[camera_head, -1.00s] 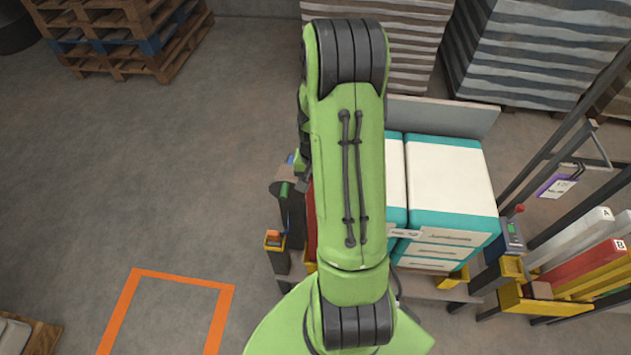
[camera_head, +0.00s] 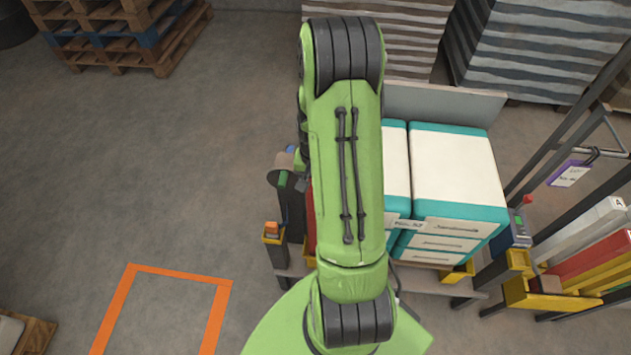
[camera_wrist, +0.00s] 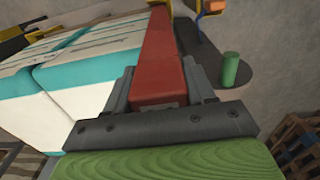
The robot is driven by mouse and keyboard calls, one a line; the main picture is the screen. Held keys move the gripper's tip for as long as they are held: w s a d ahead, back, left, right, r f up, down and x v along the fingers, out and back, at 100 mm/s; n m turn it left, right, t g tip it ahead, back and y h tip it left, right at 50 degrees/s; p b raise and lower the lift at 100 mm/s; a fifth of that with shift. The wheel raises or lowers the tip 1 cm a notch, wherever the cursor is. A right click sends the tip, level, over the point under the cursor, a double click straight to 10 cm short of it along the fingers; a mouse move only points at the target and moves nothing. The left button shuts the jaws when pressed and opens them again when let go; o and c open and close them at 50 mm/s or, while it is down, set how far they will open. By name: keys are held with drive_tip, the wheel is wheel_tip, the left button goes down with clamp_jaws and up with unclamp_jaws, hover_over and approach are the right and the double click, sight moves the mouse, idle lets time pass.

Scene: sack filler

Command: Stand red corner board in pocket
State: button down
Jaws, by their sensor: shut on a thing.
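My gripper (camera_wrist: 160,88) is shut on a red corner board (camera_wrist: 160,55) in the wrist view, with a finger on each side of it. The board runs away from the gripper beside the teal and white sack stack (camera_wrist: 75,85). In the head view my arm hides the gripper, and only a thin red strip (camera_head: 310,220) shows left of the arm, by the sacks (camera_head: 455,175). A small yellow pocket (camera_head: 459,272) sits at the stack's front right corner. Another yellow part (camera_head: 308,262) shows partly behind my arm. Whether the board touches a pocket is hidden.
A rack (camera_head: 560,295) at the right holds white, red and yellow boards, with labels. A dark post (camera_head: 292,210) with a green knob and a yellow box (camera_head: 273,233) stand left of the stack. Floor inside the orange outline (camera_head: 165,310) is clear. Pallets (camera_head: 115,35) lie at back left.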

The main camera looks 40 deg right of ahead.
drive_tip(key=shift+f+b, duration=1.05)
drive_tip(key=shift+f, duration=0.15)
drive_tip(key=shift+c, duration=1.5)
unclamp_jaws()
wheel_tip(320, 180, up, 16)
drive_tip(key=p, duration=0.3)
drive_tip(key=shift+a, duration=0.1)
drive_tip(key=shift+f, duration=0.1)
